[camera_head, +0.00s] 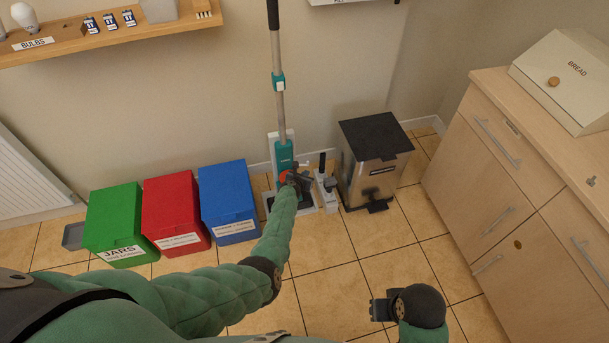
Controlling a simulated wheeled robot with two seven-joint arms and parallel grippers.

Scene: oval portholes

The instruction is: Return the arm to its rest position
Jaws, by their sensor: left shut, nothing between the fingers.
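My left arm in its green sleeve reaches from the lower left to the middle of the head view. My left gripper (308,184) is at its end, shut and empty, in front of the base of a teal and grey upright floor cleaner (284,155). The gripper and wrist hide part of that base; I cannot tell whether they touch it. My right arm shows only as a short piece at the lower right, with a dark gripper part (379,310) over the floor. Whether the right gripper is open or shut is unclear.
Green (112,217), red (172,208) and blue (226,195) bins stand along the wall left of the cleaner. A metal pedal bin (372,170) with a black lid stands right of it. A wooden cabinet (500,190) fills the right side. Tiled floor (345,265) is clear between.

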